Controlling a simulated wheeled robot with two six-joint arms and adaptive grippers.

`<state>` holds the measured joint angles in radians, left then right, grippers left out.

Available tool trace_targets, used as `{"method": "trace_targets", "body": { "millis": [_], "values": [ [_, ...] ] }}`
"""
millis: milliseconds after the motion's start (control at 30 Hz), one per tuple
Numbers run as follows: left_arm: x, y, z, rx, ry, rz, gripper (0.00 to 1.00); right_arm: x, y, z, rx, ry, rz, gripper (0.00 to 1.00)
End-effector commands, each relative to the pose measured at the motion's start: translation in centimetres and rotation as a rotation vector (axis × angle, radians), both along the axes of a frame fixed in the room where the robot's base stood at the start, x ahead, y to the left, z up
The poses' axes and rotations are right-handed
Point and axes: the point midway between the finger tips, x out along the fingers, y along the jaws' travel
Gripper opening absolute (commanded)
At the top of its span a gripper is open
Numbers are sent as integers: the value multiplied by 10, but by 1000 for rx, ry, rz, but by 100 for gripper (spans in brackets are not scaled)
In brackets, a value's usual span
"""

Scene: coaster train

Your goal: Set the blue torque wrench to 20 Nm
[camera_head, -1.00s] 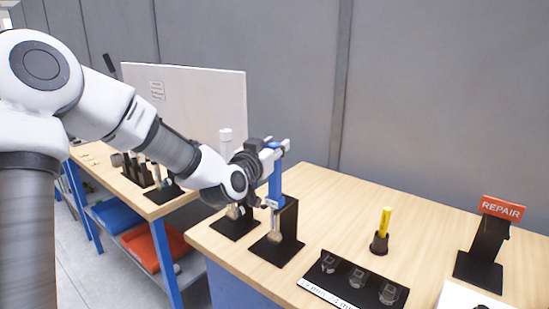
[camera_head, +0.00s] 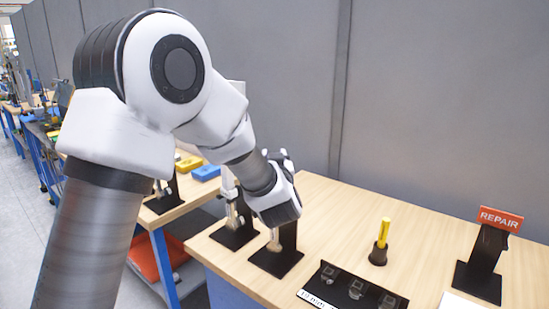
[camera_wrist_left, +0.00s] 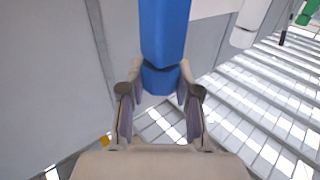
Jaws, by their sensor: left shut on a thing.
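The blue torque wrench shows in the left wrist view (camera_wrist_left: 166,30) as a blue shaft running up out of the picture. My left gripper (camera_wrist_left: 160,92) is shut on it, with one finger on each side. In the head view my left wrist covers the blue part. A metal end (camera_head: 274,241) shows below the wrist at a black stand (camera_head: 276,262). I cannot see a scale or its setting. My right gripper is not in view.
A white wrench (camera_head: 233,206) stands in a black holder just left. A yellow-handled tool (camera_head: 384,233) stands in a small black holder. A black tray (camera_head: 352,290) with several clear pieces is at the front. A red REPAIR sign (camera_head: 501,218) is at the right.

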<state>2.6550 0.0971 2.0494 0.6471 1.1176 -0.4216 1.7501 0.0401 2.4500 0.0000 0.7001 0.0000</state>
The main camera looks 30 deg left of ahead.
Motion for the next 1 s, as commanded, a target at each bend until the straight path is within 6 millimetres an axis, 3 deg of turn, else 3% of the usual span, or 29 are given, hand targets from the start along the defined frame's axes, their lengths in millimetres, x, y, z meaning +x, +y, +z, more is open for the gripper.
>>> {"method": "trace_targets", "body": {
  "millis": [933, 967, 1000],
  "values": [
    [0, 0, 1, 1, -3, -1, 0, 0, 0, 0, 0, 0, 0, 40],
    [0, 0, 1, 1, -3, -1, 39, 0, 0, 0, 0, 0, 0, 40],
    [0, 0, 1, 0, -2, -1, 53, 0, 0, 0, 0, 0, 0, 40]
  ]
}}
